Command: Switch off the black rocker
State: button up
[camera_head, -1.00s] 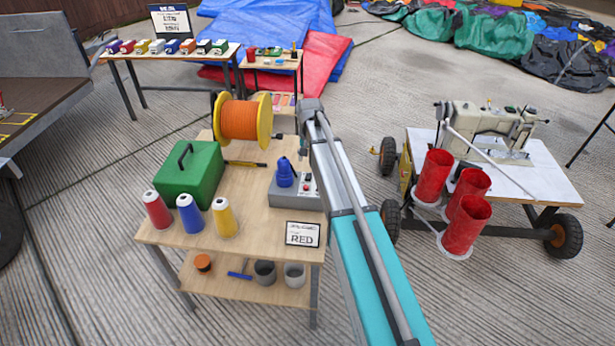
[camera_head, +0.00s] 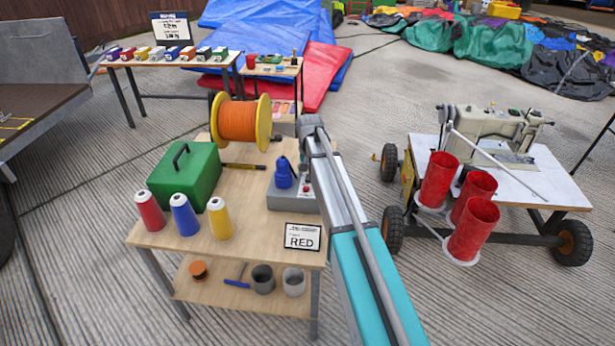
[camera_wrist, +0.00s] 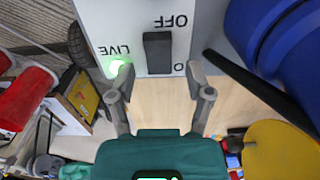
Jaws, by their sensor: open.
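The black rocker (camera_wrist: 158,52) is on a light grey panel (camera_wrist: 110,25) that fills the top of the wrist view. The lettering is upside down there: "OFF" and "O" beside the rocker, "LIVE" near a glowing green lamp (camera_wrist: 117,67). My gripper (camera_wrist: 159,80) is open and empty, its two fingers on either side of the rocker's near end in the picture. I cannot tell whether they touch the panel. In the head view the panel belongs to a grey box (camera_head: 281,203) on the wooden table; my arm hides part of it, and the rocker is not discernible.
A blue plug (camera_head: 284,175) rises from the box and looms right of the rocker in the wrist view (camera_wrist: 275,35). A cable reel (camera_head: 238,122), green case (camera_head: 185,175), thread cones and a "RED" sign (camera_head: 302,237) share the table. A sewing-machine cart (camera_head: 520,180) stands right.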

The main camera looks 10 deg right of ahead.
jog(key=shift+f, duration=0.1)
dwell(0.3)
grip_shut()
jog(key=shift+s, duration=0.1)
jog(key=shift+s+a+t+h, duration=0.1)
jog(key=shift+s+t+h, duration=0.2)
jog(key=shift+t, duration=0.6)
jog(key=shift+t+b, duration=0.3)
jog(key=shift+t, duration=0.4)
jog(key=shift+w, duration=0.1)
grip_release()
